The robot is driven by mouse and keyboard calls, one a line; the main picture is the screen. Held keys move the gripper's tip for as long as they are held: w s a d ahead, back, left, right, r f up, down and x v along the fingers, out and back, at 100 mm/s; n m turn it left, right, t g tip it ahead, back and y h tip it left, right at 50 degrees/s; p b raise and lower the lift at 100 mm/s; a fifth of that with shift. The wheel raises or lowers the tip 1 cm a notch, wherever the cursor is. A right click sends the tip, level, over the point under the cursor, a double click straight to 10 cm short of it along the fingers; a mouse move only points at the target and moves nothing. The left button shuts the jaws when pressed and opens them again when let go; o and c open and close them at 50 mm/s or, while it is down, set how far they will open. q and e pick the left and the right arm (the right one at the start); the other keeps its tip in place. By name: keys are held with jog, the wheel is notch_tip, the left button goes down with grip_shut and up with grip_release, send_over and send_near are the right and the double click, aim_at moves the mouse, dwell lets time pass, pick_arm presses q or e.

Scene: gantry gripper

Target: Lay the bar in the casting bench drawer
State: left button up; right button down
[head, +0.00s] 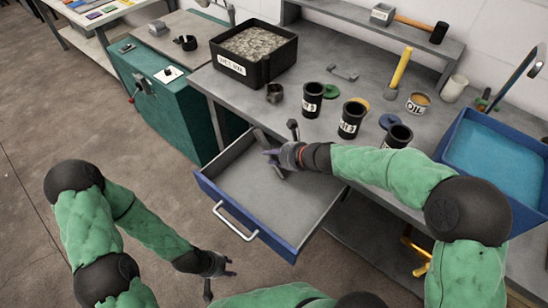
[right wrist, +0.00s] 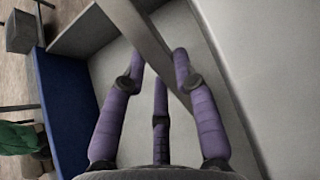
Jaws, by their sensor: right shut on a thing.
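The casting bench drawer (head: 310,205) is pulled open, with a blue front, a silver handle and a bare grey floor. My right gripper (head: 272,158) is over the drawer's inside, shut on the grey flat bar (head: 261,139). The bar slants between my fingers in the right wrist view (right wrist: 143,28), where my right gripper (right wrist: 158,56) shows its purple fingers around it. I cannot tell whether the bar touches the drawer floor. My left gripper (head: 226,268) is empty, fingers spread, low in front of the drawer.
On the bench stand a black bin (head: 255,55) of grey material, black cups (head: 352,117), an oil tin (head: 418,103) and a yellow-handled tool (head: 401,70). A blue basin (head: 495,160) is at the right. A green cabinet (head: 165,95) stands left of the drawer. The floor in front is clear.

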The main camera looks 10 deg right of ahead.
jog(key=shift+r, duration=0.15)
jog(key=shift+f, duration=0.25)
jog(key=c, duration=1.2)
grip_release()
jog(key=shift+c, duration=0.2)
jog(key=shift+r, duration=0.1)
jog(key=shift+r, duration=0.2)
jog(key=p+v, duration=0.5)
jog(key=v, duration=0.7)
jog(key=shift+f+p, duration=0.15)
jog(key=shift+p, duration=0.2)
